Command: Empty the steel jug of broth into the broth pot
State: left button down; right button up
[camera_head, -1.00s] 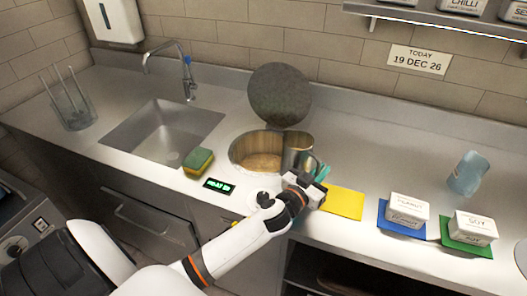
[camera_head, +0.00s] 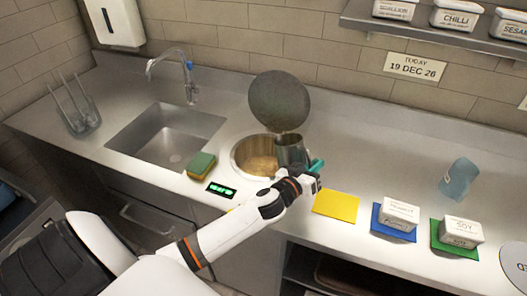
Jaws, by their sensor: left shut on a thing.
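The steel jug (camera_head: 289,150) is at the right side of the broth pot, tilted with its mouth toward the pot's opening. The broth pot (camera_head: 240,158) is a round well sunk in the counter, with tan-brown contents showing inside. Its round dark lid (camera_head: 279,99) stands raised behind it. My left gripper (camera_head: 312,172) is shut on the jug at its right side, by a teal part that looks like the handle. The jug's inside and any stream of broth cannot be made out. My right gripper is not in view.
A green-and-yellow sponge (camera_head: 201,165) and a small lit display (camera_head: 221,191) lie left of the pot. The sink (camera_head: 165,135) is further left. Yellow (camera_head: 336,206), blue and green mats lie right, the last two bearing labelled tubs (camera_head: 400,214). A blue translucent bottle (camera_head: 459,179) stands behind.

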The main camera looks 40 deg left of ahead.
aim_at(302, 144)
pick_arm(q)
jog(key=shift+w+a+r+n+p, duration=0.25)
jog(key=shift+a+r+n+p, duration=0.55)
jog(key=shift+a+p, duration=0.1)
jog(key=shift+w+a+r+n+g+h+p, duration=0.1)
jog(key=shift+a+r+n+g+h+p, duration=0.1)
jog(key=shift+a+r+n+p, duration=0.3)
jog(key=shift+w+a+r+n+g+h+p, duration=0.1)
jog(key=shift+a+r+n+g+p, duration=0.1)
jog(key=shift+r+p, duration=0.45)
jog(key=shift+a+f+n+p, duration=0.1)
jog(key=shift+a+n+p, duration=0.15)
jog(key=shift+n+p, duration=0.15)
jog(key=shift+w+a+r+n+h+p, duration=0.15)
jog(key=shift+a+r+n+p, duration=0.1)
jog(key=shift+a+n+p, duration=0.25)
jog(key=shift+w+a+r+n+h+p, duration=0.15)
jog(key=shift+a+r+n+p, duration=0.1)
jog(key=shift+n, duration=0.35)
jog(key=shift+f, duration=0.25)
jog(key=shift+w+a+f+n+g+b, duration=0.1)
jog(key=shift+a+f+n+g+b, duration=0.2)
jog(key=shift+a+f+n+b, duration=0.35)
jog(key=shift+r+n+p, duration=0.3)
jog(key=shift+n+p, duration=0.05)
jog(key=shift+p, duration=0.15)
jog(key=shift+w+a+r+n+h+p, duration=0.1)
jog(key=shift+w+a+n+h+p, duration=0.2)
jog(key=shift+a+n+p, duration=0.3)
